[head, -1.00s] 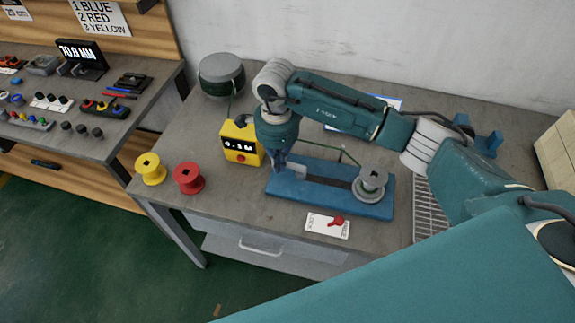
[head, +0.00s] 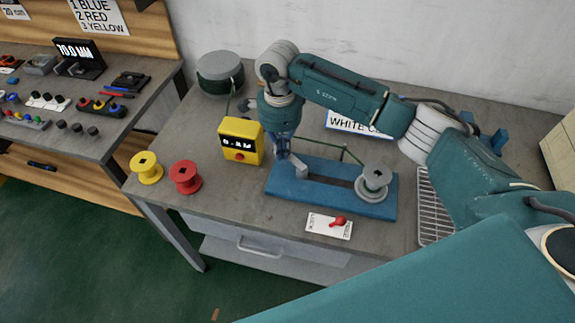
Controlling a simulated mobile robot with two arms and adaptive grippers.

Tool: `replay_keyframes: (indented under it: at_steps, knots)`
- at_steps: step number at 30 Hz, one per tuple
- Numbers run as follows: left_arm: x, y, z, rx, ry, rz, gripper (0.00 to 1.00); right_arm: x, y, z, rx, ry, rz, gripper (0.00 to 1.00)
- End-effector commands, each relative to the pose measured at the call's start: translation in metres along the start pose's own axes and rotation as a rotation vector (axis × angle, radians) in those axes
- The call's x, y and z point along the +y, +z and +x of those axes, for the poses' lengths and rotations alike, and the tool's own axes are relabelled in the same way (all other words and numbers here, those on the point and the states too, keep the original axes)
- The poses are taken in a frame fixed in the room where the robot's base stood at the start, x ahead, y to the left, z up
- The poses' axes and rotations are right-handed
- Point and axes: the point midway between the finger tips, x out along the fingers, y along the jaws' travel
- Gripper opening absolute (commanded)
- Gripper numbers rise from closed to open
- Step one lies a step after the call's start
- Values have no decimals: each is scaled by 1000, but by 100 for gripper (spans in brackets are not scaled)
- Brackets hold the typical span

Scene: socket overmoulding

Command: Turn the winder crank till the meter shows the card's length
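The blue winder (head: 325,197) lies on the grey bench, with a grey spool (head: 372,184) at its right end. My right gripper (head: 288,160) points down at the winder's left end. Its fingers are small and dark here, and the arm and gripper hide the crank, so I cannot tell whether they grip it. The yellow meter (head: 241,141) stands just left of the winder; its lit digits are too blurred to read surely. A card reading WHITE (head: 358,123) lies behind my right arm, its text partly covered. My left gripper is not in view.
A yellow spool (head: 147,168) and a red spool (head: 185,177) stand at the bench's left front. A white plate with a red lever (head: 329,226) lies in front of the winder. A dark green wire drum (head: 220,74) stands behind. A wire rack (head: 432,208) is at right.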

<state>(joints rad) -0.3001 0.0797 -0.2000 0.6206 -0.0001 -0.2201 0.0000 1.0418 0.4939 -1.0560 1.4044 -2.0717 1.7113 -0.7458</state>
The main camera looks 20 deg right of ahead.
Motion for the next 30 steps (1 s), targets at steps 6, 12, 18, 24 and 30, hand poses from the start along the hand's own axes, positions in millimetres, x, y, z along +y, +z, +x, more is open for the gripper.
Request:
replay_keyframes:
  at_steps: [6,12,18,24,30]
  knots:
    - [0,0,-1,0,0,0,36,0,0,0,0,1,-1,0]
    - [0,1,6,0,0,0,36,-5,-6,2,0,1,1,0]
    - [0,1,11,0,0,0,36,-12,-14,0,0,0,0,0]
    - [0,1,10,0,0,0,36,-12,-14,0,-1,1,-1,0]
    - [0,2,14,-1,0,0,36,-14,-20,1,0,1,0,0]
